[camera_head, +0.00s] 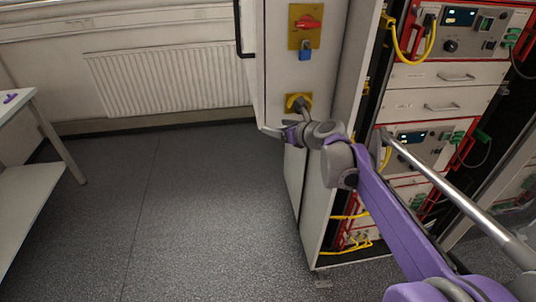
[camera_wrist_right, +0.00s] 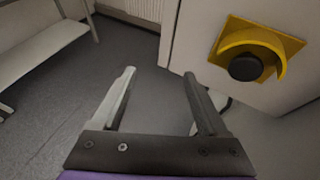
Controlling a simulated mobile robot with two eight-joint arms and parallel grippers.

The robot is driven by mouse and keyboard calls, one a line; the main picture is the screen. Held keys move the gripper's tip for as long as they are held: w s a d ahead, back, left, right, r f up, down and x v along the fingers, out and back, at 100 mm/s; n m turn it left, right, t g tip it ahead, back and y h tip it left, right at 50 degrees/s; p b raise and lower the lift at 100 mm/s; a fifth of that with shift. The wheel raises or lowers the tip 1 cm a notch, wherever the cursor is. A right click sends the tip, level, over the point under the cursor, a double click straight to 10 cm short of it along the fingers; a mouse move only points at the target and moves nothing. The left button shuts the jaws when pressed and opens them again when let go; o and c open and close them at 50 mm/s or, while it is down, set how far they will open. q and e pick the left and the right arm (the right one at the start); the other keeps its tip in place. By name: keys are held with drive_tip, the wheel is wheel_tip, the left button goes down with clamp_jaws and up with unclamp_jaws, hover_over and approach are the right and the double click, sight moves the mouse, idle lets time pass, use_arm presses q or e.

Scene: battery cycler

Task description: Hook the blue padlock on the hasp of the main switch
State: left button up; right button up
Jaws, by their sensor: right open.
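The main switch (camera_head: 308,22) is a red handle on a yellow plate, on the pale side panel of the cabinet. The blue padlock (camera_head: 306,50) is at the lower edge of that plate, its body hanging upright; its shackle is too small to tell clearly. My right gripper (camera_head: 270,131) is below and left of the padlock, apart from it, near the panel's front edge. In the right wrist view, its two fingers (camera_wrist_right: 158,73) are spread with nothing between them. The padlock and switch are outside that view. My left gripper does not show.
A black button in a yellow shroud (camera_wrist_right: 245,60) sits on the panel close to my right gripper. An open rack with instruments (camera_head: 455,30) and yellow cables stands at right. A white table (camera_head: 30,180) is at left. The grey floor (camera_head: 190,210) between is clear.

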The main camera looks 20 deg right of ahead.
drive_tip(key=s+a+f, duration=0.2)
drive_tip(key=a+f, duration=0.2)
drive_tip(key=f, duration=0.3)
drive_tip(key=s+a+f+n+g+y, duration=0.1)
drive_tip(key=s+a+f+n+g, duration=0.2)
drive_tip(key=s+a+n, duration=0.55)
drive_tip(key=s+d+f+n+g+h, duration=0.1)
drive_tip(key=s+f+n, duration=0.3)
drive_tip(key=s+n, duration=0.8)
drive_tip(key=s+d+f+n+g+h, duration=0.1)
drive_tip(key=s+f+n+g+h, duration=0.1)
drive_tip(key=s+n, duration=1)
wheel_tip(320, 180, down, 3)
drive_tip(key=shift+s+r+n+g+h+p, duration=0.15)
drive_tip(key=shift+n+g+h+p, duration=0.25)
drive_tip(key=shift+n+g, duration=0.4)
drive_tip(key=shift+c, duration=0.4)
